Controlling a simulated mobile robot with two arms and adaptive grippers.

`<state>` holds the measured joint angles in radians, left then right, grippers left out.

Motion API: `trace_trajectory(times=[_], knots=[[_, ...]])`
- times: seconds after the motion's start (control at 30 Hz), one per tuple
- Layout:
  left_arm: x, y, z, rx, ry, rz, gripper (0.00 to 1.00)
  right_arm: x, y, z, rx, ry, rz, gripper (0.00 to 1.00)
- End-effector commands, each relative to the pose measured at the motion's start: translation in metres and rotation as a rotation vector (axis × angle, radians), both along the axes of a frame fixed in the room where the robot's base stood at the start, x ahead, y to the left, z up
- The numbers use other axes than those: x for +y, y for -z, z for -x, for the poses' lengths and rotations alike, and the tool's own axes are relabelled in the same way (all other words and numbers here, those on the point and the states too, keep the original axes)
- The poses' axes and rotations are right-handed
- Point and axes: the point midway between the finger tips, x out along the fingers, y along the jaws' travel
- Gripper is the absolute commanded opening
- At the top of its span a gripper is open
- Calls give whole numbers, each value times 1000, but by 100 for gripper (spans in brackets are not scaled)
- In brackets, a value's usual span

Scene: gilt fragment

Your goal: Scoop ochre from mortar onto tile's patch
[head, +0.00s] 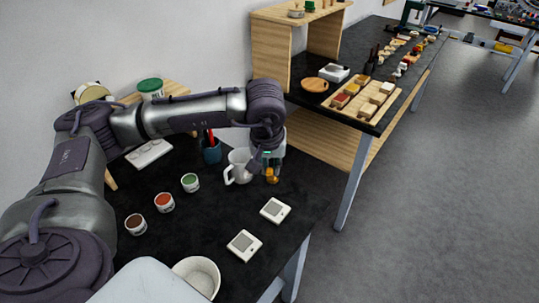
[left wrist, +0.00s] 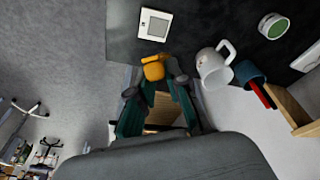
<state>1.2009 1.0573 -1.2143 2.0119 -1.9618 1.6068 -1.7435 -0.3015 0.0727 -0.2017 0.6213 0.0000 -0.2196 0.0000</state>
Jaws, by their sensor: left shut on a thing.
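My left gripper (head: 269,162) is shut on a small yellow-orange thing (head: 272,178), over the table's right edge. In the left wrist view the thing (left wrist: 154,70) shows between the fingertips (left wrist: 160,82); its full shape is hidden. A pale round bowl (head: 197,275), which looks like the mortar, stands at the table's near edge, partly cut off by my own body. Two white tiles, each with a grey square patch, lie on the black table: one nearer (head: 244,245), one farther right (head: 275,210). My right gripper is out of view.
A white jug (head: 238,166) stands just left of my left gripper. Brown (head: 135,223), red (head: 165,202) and green (head: 190,182) pots stand in a row. A dark cup (head: 211,150) holds a red-handled item. A second bench (head: 335,105) stands beyond.

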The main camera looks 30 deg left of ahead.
Motion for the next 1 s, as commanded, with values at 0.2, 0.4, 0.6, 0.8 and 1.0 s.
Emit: trace_trajectory(times=[0.2, 0.4, 0.6, 0.8, 1.0], knots=[[22, 1, -5, -52, -60, 13, 0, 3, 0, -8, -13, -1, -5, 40], [21, 19, -5, -50, -59, 13, 0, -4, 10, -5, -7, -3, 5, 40], [21, 41, -5, -49, -58, 14, 0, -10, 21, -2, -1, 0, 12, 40], [20, 47, -5, -50, -58, 14, 0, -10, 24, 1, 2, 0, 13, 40], [20, 46, -5, -50, -58, 14, 0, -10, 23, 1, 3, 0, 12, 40]])
